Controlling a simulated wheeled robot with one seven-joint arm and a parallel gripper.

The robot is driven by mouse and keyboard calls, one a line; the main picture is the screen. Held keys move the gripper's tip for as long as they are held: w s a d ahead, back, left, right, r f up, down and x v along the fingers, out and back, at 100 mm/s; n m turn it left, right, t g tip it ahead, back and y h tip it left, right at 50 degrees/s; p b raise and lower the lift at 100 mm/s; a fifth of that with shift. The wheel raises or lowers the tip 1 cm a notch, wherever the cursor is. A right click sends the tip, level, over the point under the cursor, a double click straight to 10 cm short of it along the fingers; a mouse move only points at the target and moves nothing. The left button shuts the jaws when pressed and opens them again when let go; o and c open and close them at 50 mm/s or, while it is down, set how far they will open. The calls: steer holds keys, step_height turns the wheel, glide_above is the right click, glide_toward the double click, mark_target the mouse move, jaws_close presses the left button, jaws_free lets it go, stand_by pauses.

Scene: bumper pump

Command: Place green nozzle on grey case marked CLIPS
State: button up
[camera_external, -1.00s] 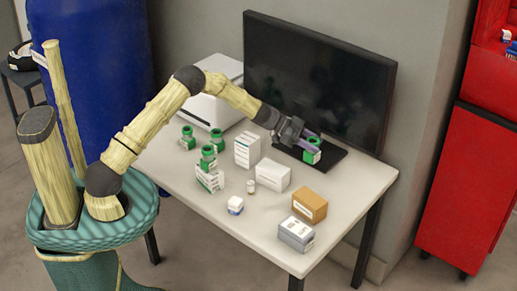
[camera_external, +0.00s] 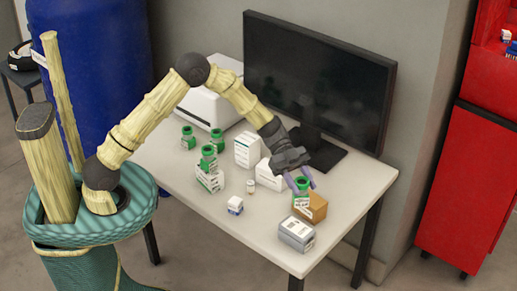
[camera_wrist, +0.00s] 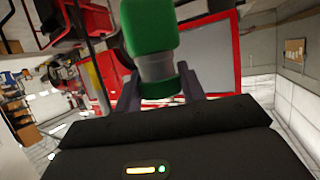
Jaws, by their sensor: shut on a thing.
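My gripper (camera_external: 299,182) is shut on a green nozzle (camera_external: 301,185), seen just above or in front of the brown box in the external view. In the wrist view the green nozzle (camera_wrist: 150,35) with its grey-white middle sits between the two purple-grey fingers (camera_wrist: 159,90). The grey case (camera_external: 296,234) lies on the table near its front right corner, below the brown box (camera_external: 310,206) in the picture. Its top is bare. Its lettering is too small to read.
Other green nozzles (camera_external: 188,137) stand at the left, one on a white box (camera_external: 209,180). White boxes (camera_external: 247,150), a small bottle (camera_external: 250,187) and a small blue-white box (camera_external: 235,205) stand on the table (camera_external: 262,226). A monitor (camera_external: 318,80) stands behind.

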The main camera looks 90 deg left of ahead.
mark_target(305, 210)
steer(key=shift+s+d+r, duration=0.1)
steer(key=shift+s+d, duration=0.2)
step_height(305, 210, down, 6)
steer(key=shift+w+f, duration=0.1)
steer(key=shift+f, duration=0.05)
stand_by(0.4)
steer(key=shift+f, duration=1.85)
